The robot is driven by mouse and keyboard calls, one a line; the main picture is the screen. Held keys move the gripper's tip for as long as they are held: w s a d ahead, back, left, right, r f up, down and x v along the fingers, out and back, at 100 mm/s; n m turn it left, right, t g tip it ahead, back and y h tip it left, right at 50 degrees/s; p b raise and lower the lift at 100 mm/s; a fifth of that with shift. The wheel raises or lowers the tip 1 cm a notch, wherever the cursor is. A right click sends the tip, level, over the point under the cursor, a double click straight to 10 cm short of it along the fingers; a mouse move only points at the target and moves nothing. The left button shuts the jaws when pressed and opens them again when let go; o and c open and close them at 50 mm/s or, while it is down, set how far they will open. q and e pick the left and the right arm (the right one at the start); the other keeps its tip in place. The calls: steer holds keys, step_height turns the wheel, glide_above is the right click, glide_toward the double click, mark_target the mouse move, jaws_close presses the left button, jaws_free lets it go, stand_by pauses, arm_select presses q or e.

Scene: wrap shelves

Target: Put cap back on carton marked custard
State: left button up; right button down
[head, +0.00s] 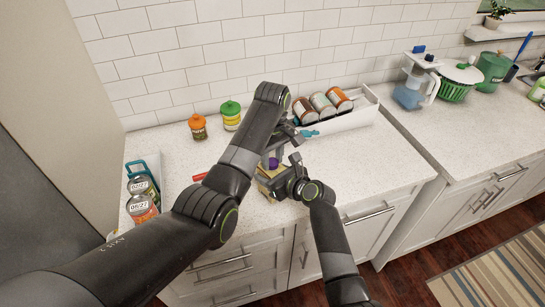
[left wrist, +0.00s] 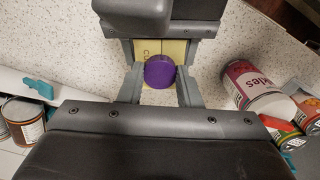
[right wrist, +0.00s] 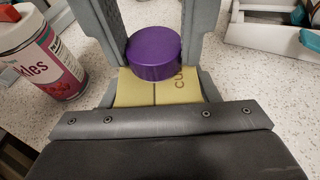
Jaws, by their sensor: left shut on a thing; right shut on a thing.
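The yellow carton (head: 263,171) stands on the counter near its front edge; it shows in the right wrist view (right wrist: 140,92) with the letters "CU" readable, the rest hidden. My right gripper (right wrist: 158,85) is shut on the carton, its fingers on either side. The purple cap (head: 273,162) is held by my left gripper (left wrist: 160,88), which is shut on it. In the right wrist view the cap (right wrist: 153,52) is at the carton's top, and in the left wrist view (left wrist: 160,72) it overlaps the carton. I cannot tell whether it touches the carton.
A pink-and-white container (right wrist: 40,55) marked "kles" is beside the carton. A white bin with cans (head: 142,205) stands at left. Jars with orange (head: 198,127) and green (head: 231,116) lids stand by the wall. A white tray (head: 350,117) holds several cans behind.

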arm_select(q)
steer(key=m, duration=1.2)
steer(key=shift+a+m, duration=0.1)
steer(key=shift+m, duration=0.2)
steer(key=m, duration=1)
steer(key=shift+w+m, duration=0.1)
steer(key=shift+m, duration=0.3)
steer(key=m, duration=1)
steer(key=shift+m, duration=0.4)
steer(key=m, duration=0.6)
steer(key=shift+w, duration=0.1)
steer(key=m, duration=0.4)
steer(key=shift+m, duration=0.4)
steer(key=o, duration=1)
steer(key=shift+f, duration=0.1)
